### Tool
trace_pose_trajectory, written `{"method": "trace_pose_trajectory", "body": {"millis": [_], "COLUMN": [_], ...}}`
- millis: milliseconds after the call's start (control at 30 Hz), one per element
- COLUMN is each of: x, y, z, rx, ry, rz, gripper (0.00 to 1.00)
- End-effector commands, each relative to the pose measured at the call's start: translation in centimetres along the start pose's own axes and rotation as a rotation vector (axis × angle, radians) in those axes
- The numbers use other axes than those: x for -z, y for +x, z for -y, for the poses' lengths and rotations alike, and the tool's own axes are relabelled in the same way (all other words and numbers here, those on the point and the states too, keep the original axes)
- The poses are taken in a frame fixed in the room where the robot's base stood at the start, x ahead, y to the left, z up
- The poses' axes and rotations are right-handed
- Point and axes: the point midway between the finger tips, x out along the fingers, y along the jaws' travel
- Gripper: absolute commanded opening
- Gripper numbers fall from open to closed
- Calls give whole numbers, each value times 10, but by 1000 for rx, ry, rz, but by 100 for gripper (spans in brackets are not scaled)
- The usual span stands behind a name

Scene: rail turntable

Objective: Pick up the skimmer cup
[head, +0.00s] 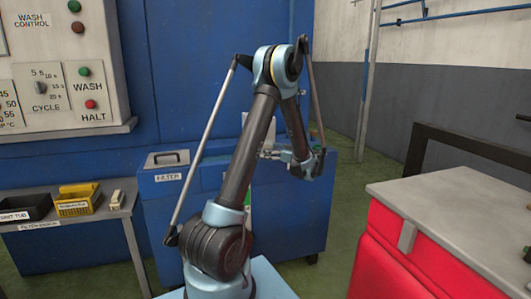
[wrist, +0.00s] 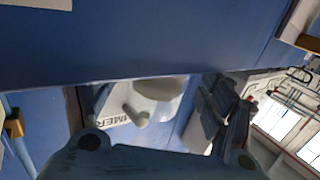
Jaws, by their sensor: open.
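A pale whitish cup with a short rounded handle, the skimmer cup (wrist: 158,92), shows in the middle of the wrist view. It is beside a white label on a blue surface, on which the letters "MMER" can be read. The cup cannot be made out in the head view, where my arm covers part of the blue cabinet. My gripper (head: 268,154) is open, near the cabinet's right part. In the wrist view the cup appears beyond the gripper body, between the finger sides; I see no contact, and the distance is unclear.
The blue cabinet (head: 290,222) has a filter lid (head: 167,159) at left. A side table (head: 78,217) holds a black tub (head: 24,208), a yellow bin (head: 77,204) and a small beige block (head: 116,198). A red cabinet (head: 400,258) stands at right. Green floor lies between.

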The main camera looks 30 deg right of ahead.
Motion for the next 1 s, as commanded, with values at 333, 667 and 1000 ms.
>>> {"method": "trace_pose_trajectory", "body": {"millis": [333,667,1000], "x": [0,0,16], "y": [1,1,-4], "z": [0,0,0], "rx": [0,0,-2], "ry": [0,0,0], "rz": [0,0,0], "gripper": [47,32,32]}}
